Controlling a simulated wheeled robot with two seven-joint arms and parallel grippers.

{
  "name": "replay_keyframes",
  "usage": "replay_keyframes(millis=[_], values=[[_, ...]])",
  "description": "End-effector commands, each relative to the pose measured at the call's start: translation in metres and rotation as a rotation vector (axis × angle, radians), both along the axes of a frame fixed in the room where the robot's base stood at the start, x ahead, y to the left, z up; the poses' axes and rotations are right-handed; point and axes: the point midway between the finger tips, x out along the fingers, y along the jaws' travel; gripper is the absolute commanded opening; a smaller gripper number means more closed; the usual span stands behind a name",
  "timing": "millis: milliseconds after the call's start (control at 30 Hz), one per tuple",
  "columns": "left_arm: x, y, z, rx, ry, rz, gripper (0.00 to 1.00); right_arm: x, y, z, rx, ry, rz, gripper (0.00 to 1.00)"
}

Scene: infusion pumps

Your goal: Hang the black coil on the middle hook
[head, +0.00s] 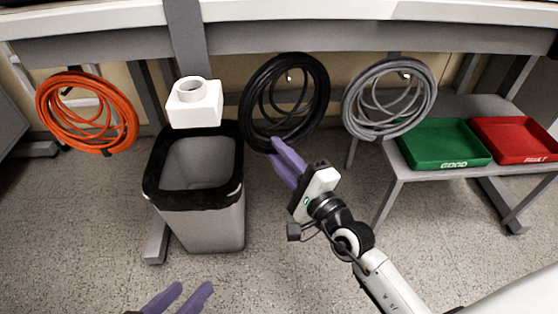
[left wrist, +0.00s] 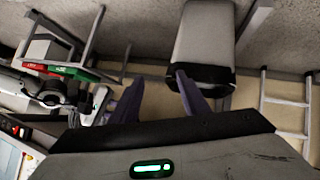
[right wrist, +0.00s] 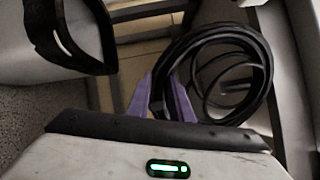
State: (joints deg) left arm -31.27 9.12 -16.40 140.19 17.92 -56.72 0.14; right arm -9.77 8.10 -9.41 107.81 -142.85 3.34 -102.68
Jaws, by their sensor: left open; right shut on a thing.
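The black coil (head: 325,90) is upright below the table edge, between the orange and grey coils. My right gripper (head: 279,148) is shut on its lower rim in the head view. In the right wrist view the black coil (right wrist: 265,75) loops up and right from the fingers (right wrist: 168,95). A small pale middle hook (head: 290,75) shows inside the top of the coil's ring. I cannot tell whether the coil rests on it. My left gripper (head: 180,296) is open and empty at the bottom edge of the head view; its fingers also show in the left wrist view (left wrist: 155,98).
An orange coil (head: 44,109) hangs at left and a grey coil (head: 428,85) at right. A grey bin (head: 215,225) with a black rim stands left of the black coil, below a white box (head: 195,108). Green (head: 440,145) and red (head: 510,140) trays sit on a right-hand bench.

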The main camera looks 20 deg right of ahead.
Motion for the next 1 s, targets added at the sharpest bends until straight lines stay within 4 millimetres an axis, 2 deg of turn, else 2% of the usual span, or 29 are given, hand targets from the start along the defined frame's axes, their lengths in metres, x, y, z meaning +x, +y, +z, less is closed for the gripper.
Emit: replay_keyframes(millis=[500, 1000], values=[[0.000, -0.007, 0.013, -0.053, -0.036, -0.007, 0.42, 0.029, -0.008, -0.002, -0.002, -0.003, 0.000, 0.00], [-0.001, -0.007, 0.009, -0.047, -0.029, -0.005, 0.42, 0.038, -0.011, -0.014, -0.001, -0.004, 0.000, 0.00]])
